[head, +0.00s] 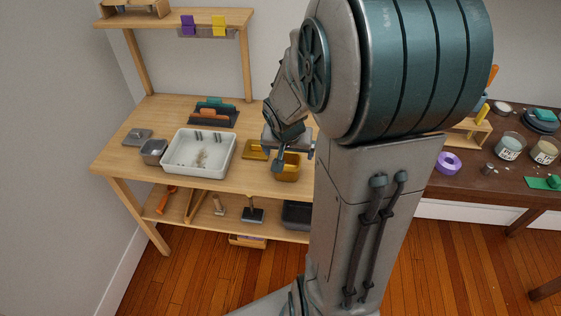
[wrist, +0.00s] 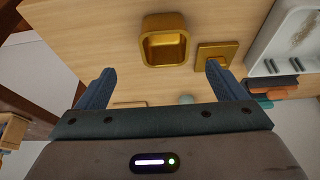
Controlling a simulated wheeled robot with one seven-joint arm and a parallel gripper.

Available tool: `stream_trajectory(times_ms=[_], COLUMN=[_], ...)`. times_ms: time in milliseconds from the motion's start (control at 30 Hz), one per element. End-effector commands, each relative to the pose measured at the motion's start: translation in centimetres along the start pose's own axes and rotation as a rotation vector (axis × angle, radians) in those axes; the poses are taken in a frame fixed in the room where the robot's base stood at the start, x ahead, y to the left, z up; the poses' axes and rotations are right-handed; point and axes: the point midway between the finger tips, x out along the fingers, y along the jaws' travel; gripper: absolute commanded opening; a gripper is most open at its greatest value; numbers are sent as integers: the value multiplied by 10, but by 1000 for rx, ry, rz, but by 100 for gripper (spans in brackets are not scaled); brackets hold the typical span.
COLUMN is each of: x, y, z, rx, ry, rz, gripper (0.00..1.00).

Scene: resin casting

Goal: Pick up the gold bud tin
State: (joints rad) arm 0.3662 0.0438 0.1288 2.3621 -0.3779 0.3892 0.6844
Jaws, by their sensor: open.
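The gold bud tin (head: 289,174) stands open-topped near the front edge of the light wooden bench, partly hidden by my gripper in the head view. In the wrist view the tin (wrist: 165,52) is upper centre, its hollow inside showing empty. A flat gold lid (head: 254,150) lies beside it; the lid also shows in the wrist view (wrist: 215,52). My gripper (wrist: 158,80) is open with nothing between its blue fingers. In the head view my gripper (head: 280,160) is above the bench by the tin. In the wrist view the tin lies beyond the fingertips, not between them.
A white tray (head: 171,166) with debris stands left of the lid. A grey tin (head: 153,152) and grey lid (head: 137,136) are farther left. Teal and orange-handled tools (head: 213,112) lie behind the tray. My arm hides the bench's right end. A dark table (head: 475,187) stands right.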

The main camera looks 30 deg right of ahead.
Motion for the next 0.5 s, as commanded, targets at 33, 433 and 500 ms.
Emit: stream_trajectory(times_ms=[33, 433, 500], x=[12, 72, 74], y=[0, -2, -2], z=[2, 1, 1], rx=[0, -3, -3], ry=[-4, -2, -1], rz=[1, -1, -1], gripper=[91, 91, 91])
